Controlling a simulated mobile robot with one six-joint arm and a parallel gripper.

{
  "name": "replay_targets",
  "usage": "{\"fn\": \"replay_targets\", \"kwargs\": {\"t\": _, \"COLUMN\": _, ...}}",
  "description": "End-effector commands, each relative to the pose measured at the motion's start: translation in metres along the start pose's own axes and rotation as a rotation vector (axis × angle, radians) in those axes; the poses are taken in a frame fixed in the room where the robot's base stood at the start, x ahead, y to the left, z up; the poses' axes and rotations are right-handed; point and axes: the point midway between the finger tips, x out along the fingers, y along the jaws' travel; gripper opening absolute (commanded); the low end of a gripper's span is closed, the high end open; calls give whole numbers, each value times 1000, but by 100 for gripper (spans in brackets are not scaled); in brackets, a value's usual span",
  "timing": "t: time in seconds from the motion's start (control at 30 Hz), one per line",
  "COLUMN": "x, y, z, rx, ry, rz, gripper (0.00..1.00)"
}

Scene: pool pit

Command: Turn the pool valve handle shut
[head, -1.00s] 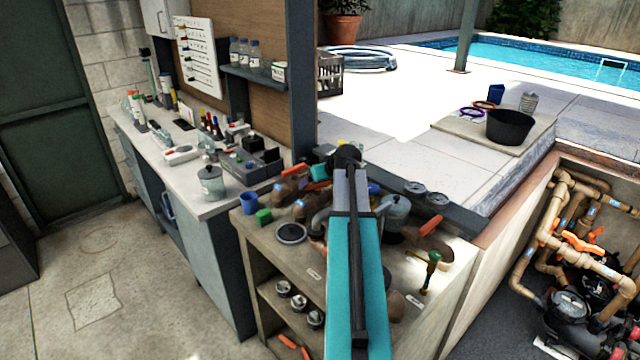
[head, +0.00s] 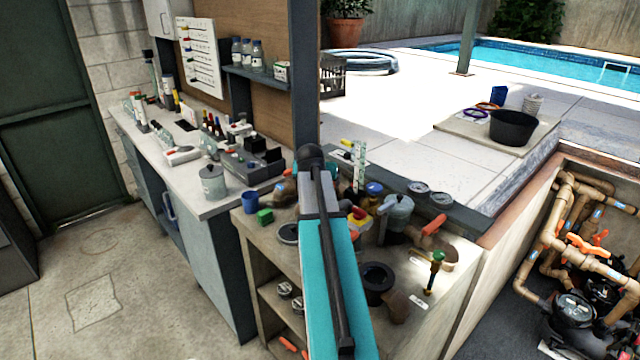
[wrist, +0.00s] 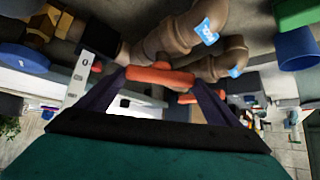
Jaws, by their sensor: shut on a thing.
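The orange valve handle (wrist: 160,77) lies across the middle of the wrist view, beside brown pipe fittings (wrist: 170,38) with blue labels. The dark fingers of my gripper (wrist: 158,84) stand at its two sides, shut on it. In the head view my own arm hides the gripper and this handle. Another orange handle (head: 434,224) shows on the bench to the right of my arm, apart from the gripper. How far the held valve is turned I cannot tell.
On the bench (head: 440,298) stand a blue cup (head: 250,202), a green block (head: 265,216), a grey lidded pot (head: 397,212) and a green-topped brass valve (head: 435,268). A counter (head: 215,207) with bottles adjoins at left. Brown pipework (head: 560,225) fills the pit at right.

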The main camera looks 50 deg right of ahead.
Motion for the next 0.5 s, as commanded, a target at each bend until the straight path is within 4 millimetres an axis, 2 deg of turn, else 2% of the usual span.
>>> {"fn": "replay_targets", "kwargs": {"t": 0.5, "x": 4, "y": -6, "z": -1, "rx": 227, "ry": 3, "rz": 229, "gripper": 64}}
